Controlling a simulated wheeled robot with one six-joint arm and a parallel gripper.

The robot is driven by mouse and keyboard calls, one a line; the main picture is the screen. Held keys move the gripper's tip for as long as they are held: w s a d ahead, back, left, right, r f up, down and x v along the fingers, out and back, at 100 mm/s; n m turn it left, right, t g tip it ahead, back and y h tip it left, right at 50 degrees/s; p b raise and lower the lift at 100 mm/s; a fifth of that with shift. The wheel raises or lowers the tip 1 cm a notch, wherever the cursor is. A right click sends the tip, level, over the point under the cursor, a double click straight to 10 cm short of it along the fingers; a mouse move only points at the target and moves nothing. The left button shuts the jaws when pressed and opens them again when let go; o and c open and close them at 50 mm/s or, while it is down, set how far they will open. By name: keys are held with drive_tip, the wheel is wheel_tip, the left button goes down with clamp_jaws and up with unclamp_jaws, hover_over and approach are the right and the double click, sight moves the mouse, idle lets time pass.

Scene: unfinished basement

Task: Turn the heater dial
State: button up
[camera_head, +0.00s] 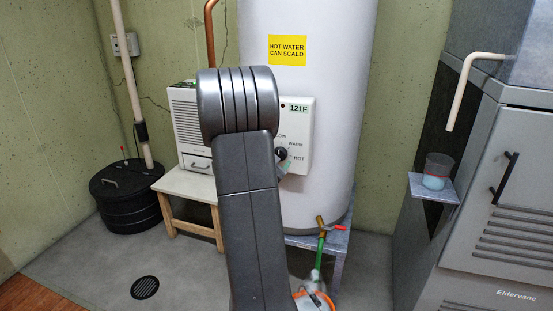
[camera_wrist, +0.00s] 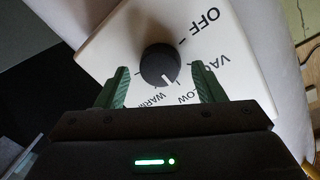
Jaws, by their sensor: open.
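The heater dial (camera_wrist: 160,65) is a round black knob with a white pointer line, on a white control panel (camera_wrist: 113,52). In the wrist view its pointer aims between the LOW and WARM marks. My gripper (camera_wrist: 160,70) is open, with one green finger on each side of the dial; I cannot tell whether they touch it. In the head view my arm hides part of the panel (camera_head: 303,126), but the dial (camera_head: 282,154) shows at the arm's right edge near WARM and HOT. The panel display (camera_head: 298,108) reads 121F.
The panel is on a tall white water heater (camera_head: 325,180) with a yellow warning label (camera_head: 287,50). A wooden stool (camera_head: 186,184) bearing a white box and a black lidded drum (camera_head: 125,195) are left. A grey furnace cabinet (camera_head: 510,195) and a small shelf with a cup (camera_head: 438,170) are right.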

drive_tip(key=p+v, duration=0.1)
drive_tip(key=v, duration=1.2)
drive_tip(key=shift+s, duration=0.4)
drive_tip(key=shift+w+a, duration=0.1)
drive_tip(key=r+x, duration=0.1)
drive_tip(key=x, duration=1.2)
drive_tip(key=shift+w+f+b, duration=0.35)
drive_tip(key=shift+f+b, duration=0.1)
drive_tip(key=shift+f, duration=0.05)
drive_tip(key=shift+s, duration=0.1)
drive_tip(key=s+a+n+h+p, duration=0.1)
drive_tip(key=s+a+n+p, duration=0.4)
drive_tip(key=s+n+p, duration=0.3)
drive_tip(key=s+n, duration=0.1)
drive_tip(key=s, duration=0.3)
drive_tip(key=shift+a+n, duration=0.2)
drive_tip(key=shift+n, duration=0.1)
idle(0.8)
